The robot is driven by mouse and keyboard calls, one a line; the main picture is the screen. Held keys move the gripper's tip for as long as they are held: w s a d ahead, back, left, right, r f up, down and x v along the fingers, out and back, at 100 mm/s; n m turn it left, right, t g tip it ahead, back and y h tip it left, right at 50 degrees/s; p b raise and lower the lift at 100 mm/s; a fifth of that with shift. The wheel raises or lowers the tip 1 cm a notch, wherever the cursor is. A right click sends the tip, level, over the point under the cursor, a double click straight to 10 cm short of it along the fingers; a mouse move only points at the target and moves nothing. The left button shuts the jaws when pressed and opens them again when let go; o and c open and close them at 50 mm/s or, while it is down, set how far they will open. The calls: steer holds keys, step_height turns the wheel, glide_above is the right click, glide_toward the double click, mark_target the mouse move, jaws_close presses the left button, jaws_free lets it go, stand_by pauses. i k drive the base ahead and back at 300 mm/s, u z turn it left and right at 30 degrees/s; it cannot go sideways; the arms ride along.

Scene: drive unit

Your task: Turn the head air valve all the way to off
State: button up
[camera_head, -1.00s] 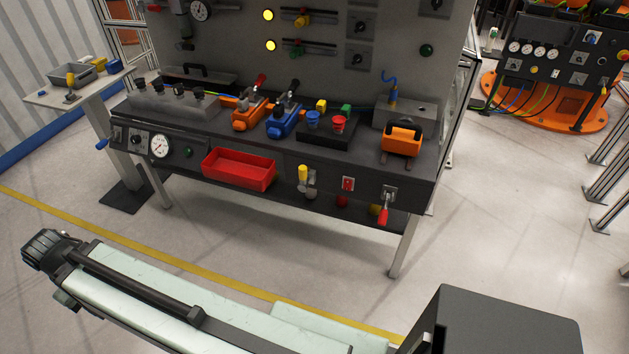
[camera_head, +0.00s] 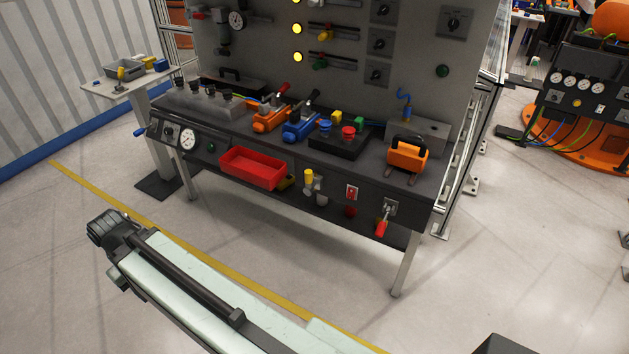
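No label is readable, so I cannot tell for certain which control is the head air valve. Candidates are the blue handle (camera_head: 140,132) at the left end of the workbench, the red-handled lever (camera_head: 382,225) hanging down at its front right, and the small red-handled fitting (camera_head: 198,15) at the panel's upper left. The yellow-handled lever (camera_head: 309,180) on the bench front stands upright. My arm reaches across the foreground and ends in a dark ribbed part at lower left, well short of the bench. No gripper fingers show.
A red tray (camera_head: 254,168) is on the bench front. The benchtop holds an orange clamp (camera_head: 271,118), a blue clamp (camera_head: 300,126) and an orange-handled device (camera_head: 407,155). A side table (camera_head: 105,90) stands at left. The floor (camera_head: 240,250) before the bench is clear.

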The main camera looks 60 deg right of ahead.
mark_target(309, 183)
steer(key=z, duration=0.25)
steer(key=i, duration=0.95)
steer(key=u, duration=0.25)
